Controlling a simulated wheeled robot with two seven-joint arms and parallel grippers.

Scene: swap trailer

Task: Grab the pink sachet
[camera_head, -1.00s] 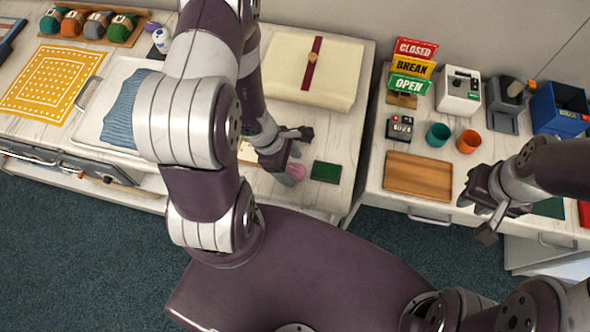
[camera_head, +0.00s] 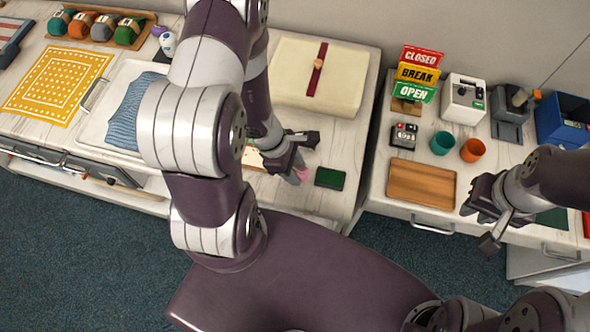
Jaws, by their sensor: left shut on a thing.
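The pink sachet (camera_head: 303,174) shows as a small pink patch at my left gripper (camera_head: 297,172), near the front edge of the left counter. The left gripper is shut on it, and its fingers hide most of it. I cannot tell whether the sachet is clear of the counter. My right gripper (camera_head: 489,226) hangs in front of the right counter's front edge. Nothing shows between its fingers, but their gap is hard to make out.
A dark green block (camera_head: 330,178) lies just right of my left gripper. A cream wrapped parcel (camera_head: 320,75) lies behind it. A wooden tray (camera_head: 421,184), a teal cup (camera_head: 442,142) and an orange cup (camera_head: 473,149) stand on the right counter. A gap separates the counters.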

